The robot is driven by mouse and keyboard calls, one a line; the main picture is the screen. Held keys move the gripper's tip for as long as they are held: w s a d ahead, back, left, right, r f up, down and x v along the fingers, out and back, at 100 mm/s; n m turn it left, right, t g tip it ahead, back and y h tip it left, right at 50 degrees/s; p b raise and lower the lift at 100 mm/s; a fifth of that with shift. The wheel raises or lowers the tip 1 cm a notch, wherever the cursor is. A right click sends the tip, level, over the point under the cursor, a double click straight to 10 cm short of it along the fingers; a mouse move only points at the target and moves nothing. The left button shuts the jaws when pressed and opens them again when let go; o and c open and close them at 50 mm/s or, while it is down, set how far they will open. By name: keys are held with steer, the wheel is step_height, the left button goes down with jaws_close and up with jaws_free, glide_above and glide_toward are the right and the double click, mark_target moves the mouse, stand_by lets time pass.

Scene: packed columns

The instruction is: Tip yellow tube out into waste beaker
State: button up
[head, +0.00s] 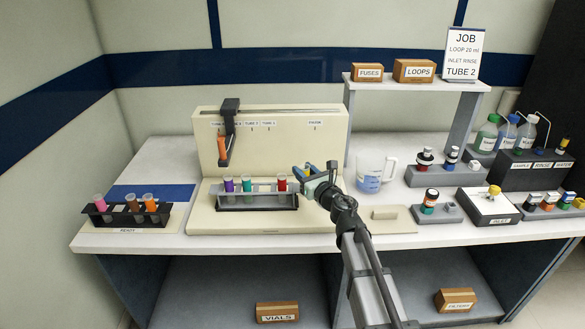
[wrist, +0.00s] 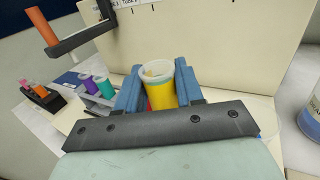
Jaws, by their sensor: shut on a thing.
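The yellow tube (wrist: 160,94) is between the blue fingers of my gripper (wrist: 160,90) in the wrist view. Its pale open mouth shows at the top, and it looks about upright. In the head view my gripper (head: 310,171) is just right of the red tube (head: 282,184), over the cream machine's base, and largely hides the yellow tube. The beaker (head: 372,177), clear with a handle and blue at its bottom, stands right of my gripper. Its edge also shows at the right of the wrist view (wrist: 311,122). The gripper is not over the beaker.
A rack (head: 255,203) with purple, teal and red tubes stands left of my gripper. An arm holding an orange tube (head: 222,147) hangs above it. A shelf (head: 416,84) rises behind the beaker. Bottle holders stand to its right. Another tube rack (head: 128,217) is far left.

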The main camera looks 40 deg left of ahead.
steer(key=shift+w+d+f, duration=0.1)
steer(key=shift+w+d, duration=0.1)
steer(key=shift+w, duration=0.15)
steer(key=w+m, duration=0.2)
steer(key=w+d+m, duration=0.1)
steer(key=w+m, duration=0.1)
steer(key=shift+w+d, duration=0.1)
steer(key=shift+w, duration=0.15)
stand_by(0.5)
steer(key=shift+w, duration=0.1)
steer(key=shift+w+d+m, duration=0.1)
steer(key=shift+w+m, duration=0.2)
steer(key=shift+m, duration=0.3)
steer(key=shift+w, duration=0.1)
